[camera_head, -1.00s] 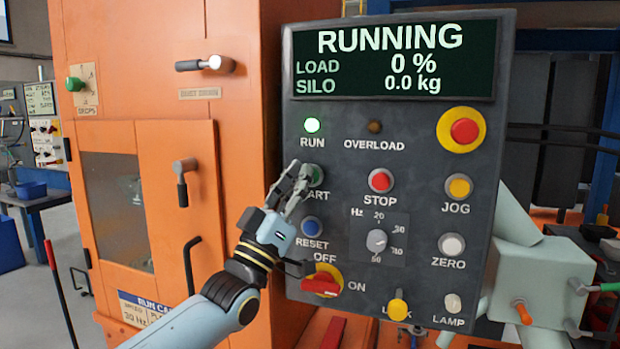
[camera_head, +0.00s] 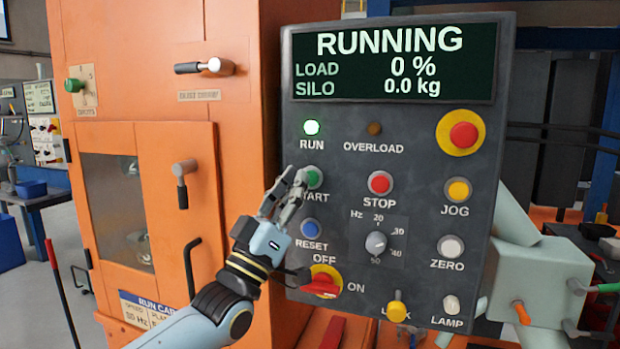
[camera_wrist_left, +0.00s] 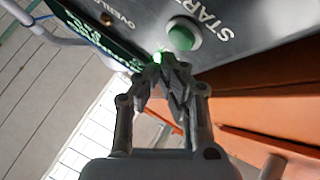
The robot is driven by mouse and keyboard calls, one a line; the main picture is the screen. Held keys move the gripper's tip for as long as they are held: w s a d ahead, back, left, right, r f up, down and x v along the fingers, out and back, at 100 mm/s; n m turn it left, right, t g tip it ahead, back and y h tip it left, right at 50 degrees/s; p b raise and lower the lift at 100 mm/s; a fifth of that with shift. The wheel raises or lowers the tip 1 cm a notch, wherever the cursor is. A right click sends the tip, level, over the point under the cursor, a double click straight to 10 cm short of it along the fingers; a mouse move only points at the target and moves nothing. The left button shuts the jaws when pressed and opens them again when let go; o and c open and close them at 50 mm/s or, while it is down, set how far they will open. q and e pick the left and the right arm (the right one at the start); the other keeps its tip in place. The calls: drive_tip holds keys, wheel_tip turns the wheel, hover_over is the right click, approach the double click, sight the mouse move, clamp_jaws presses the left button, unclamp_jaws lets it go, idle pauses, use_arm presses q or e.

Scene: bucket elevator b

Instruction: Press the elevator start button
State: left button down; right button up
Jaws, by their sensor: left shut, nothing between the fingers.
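The green START button (camera_head: 315,177) is on the left of the dark control panel (camera_head: 340,215), under the lit green RUN lamp (camera_head: 312,127). The panel's display (camera_head: 395,60) reads RUNNING, LOAD 0 %, SILO 0.0 kg. My left gripper (camera_head: 297,177) is shut and empty, its fingertips just left of the START button and partly over its label. In the left wrist view, the button (camera_wrist_left: 184,34) is just beyond the closed fingertips (camera_wrist_left: 172,60), and a small gap seems to separate them. My right gripper is out of view.
The red STOP button (camera_head: 380,182) is right of START, with the blue RESET button (camera_head: 311,228) below START. A red emergency button (camera_head: 464,132) is at the upper right. The red OFF/ON switch (camera_head: 322,284) is near my left wrist. An orange cabinet (camera_head: 110,60) stands left.

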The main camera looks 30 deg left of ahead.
use_arm(q)
drive_tip(key=s+p, duration=0.1)
drive_tip(key=s, duration=0.1)
drive_tip(key=s+d, duration=0.1)
drive_tip(key=s, duration=0.1)
drive_tip(key=shift+s+p, duration=0.3)
drive_tip(key=shift+p, duration=0.05)
idle(0.6)
